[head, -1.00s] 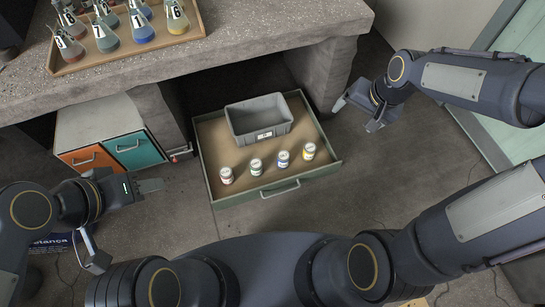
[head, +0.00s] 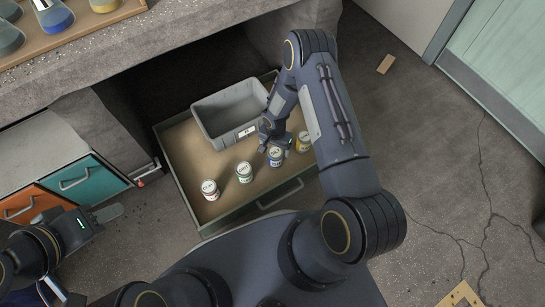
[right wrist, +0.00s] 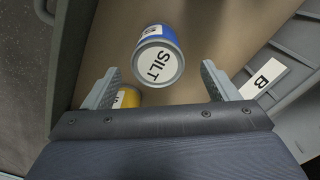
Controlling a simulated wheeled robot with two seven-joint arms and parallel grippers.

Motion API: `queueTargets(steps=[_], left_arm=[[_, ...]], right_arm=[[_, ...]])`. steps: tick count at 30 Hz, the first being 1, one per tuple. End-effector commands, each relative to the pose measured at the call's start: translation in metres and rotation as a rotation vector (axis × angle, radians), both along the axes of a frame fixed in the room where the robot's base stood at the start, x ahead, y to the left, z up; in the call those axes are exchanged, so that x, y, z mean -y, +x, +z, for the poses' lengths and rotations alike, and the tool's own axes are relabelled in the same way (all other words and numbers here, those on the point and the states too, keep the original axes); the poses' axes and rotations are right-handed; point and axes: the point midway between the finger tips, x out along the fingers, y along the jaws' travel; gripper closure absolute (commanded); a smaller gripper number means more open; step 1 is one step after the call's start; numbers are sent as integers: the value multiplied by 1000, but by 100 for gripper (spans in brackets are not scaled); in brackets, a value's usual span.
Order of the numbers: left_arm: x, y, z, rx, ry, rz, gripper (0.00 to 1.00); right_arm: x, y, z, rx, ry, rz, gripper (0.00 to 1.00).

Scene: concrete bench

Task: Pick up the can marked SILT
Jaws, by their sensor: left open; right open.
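The can marked SILT (head: 276,157) has a blue band and a white lid. It stands upright in the open drawer (head: 188,198). In the right wrist view the SILT can (right wrist: 158,62) shows its lettered lid, just beyond and between my fingertips. My right gripper (head: 272,137) is open and empty, reaching down over the drawer at this can; it also shows in the right wrist view (right wrist: 160,78). My left gripper (head: 85,250) is open and empty, low at the left, away from the drawer.
A yellow can (head: 303,142) stands right of the SILT can, close to one right finger in the wrist view. A green can (head: 244,173) and a red can (head: 210,190) stand to its left. A grey bin (head: 215,128) marked B sits behind. The bench (head: 180,45) overhangs the drawer's back.

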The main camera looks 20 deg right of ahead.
Motion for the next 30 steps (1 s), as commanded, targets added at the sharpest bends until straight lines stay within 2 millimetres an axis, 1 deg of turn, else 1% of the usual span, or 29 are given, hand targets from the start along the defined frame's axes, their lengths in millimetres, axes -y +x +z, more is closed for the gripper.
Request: queueTargets(steps=[1,5,9,12,15,21,22,23,30], left_arm=[[0,0,-5,0,0,0,59],[0,0,-14,0,0,0,59],[0,0,-28,0,0,0,59],[0,0,-31,0,0,0,59],[0,0,-32,0,0,0,59],[0,0,-31,0,0,0,59],[0,0,-31,0,0,0,59],[0,0,-31,0,0,0,59],[0,0,-31,0,0,0,59]], right_arm=[[0,0,-9,-1,1,0,19],[0,-2,-25,-1,1,0,19],[0,-4,-48,0,1,1,19],[0,-4,-58,0,1,1,19],[0,-3,-62,1,1,1,19],[0,-3,-61,1,1,1,19],[0,-3,-61,0,1,1,21],[0,-3,-61,0,1,1,24],[0,-3,-61,0,1,1,56]])
